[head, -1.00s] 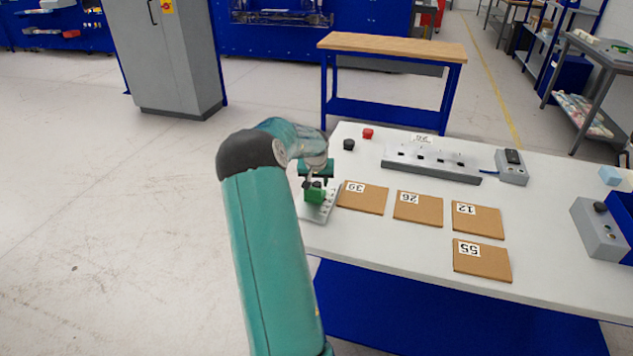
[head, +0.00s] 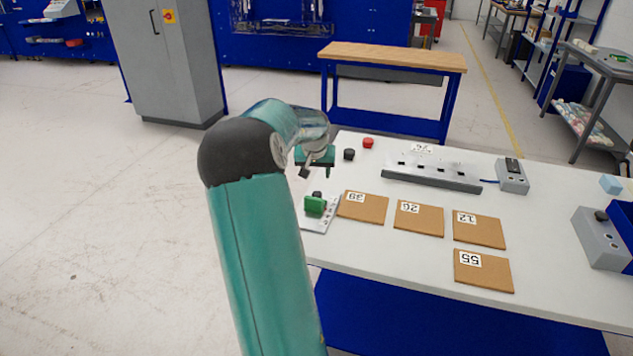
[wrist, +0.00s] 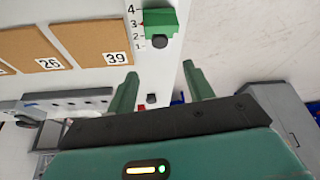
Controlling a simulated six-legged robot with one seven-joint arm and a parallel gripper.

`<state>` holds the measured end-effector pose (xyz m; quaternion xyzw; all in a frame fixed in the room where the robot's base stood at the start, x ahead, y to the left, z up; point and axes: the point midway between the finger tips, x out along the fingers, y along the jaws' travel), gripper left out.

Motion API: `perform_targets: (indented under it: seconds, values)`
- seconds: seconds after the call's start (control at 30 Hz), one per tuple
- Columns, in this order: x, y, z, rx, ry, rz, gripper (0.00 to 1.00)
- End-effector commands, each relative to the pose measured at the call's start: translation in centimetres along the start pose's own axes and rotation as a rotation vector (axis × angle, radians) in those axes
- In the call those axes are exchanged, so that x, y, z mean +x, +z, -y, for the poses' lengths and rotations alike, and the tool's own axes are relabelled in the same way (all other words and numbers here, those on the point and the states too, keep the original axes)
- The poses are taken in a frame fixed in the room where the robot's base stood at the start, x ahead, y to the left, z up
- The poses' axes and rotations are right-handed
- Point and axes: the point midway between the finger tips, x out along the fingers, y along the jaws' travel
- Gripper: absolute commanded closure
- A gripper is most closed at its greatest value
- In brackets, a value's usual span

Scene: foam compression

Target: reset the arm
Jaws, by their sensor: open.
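My gripper (head: 316,169) is at the end of my teal arm, above the left end of the white table (head: 420,285). In the wrist view my gripper (wrist: 162,86) shows two green fingers spread apart with nothing between them. A green block (head: 315,205) sits on a white numbered plate (head: 322,224) at the table's left edge, below and apart from my gripper. In the wrist view the green block (wrist: 160,22) lies beyond the fingertips, beside the numbers 1 to 4.
Brown foam squares marked 39 (head: 362,206), 26 (head: 418,218), 12 (head: 479,232) and 55 (head: 484,271) lie on the table. Behind them are a grey slotted rail (head: 432,177), a black knob (head: 349,154) and a red knob (head: 368,143). A grey box (head: 600,238) stands at right.

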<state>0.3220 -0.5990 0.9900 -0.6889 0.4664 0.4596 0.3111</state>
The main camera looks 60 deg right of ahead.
Motion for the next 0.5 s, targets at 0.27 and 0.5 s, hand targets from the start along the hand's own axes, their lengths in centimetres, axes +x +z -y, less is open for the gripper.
perform_targets:
  seconds: [0.27,0.5]
  values:
    - [-2.4,0.0,0.0,0.000,0.000,0.001,0.48]
    - [-2.4,0.0,0.0,0.000,0.000,0.001,0.48]
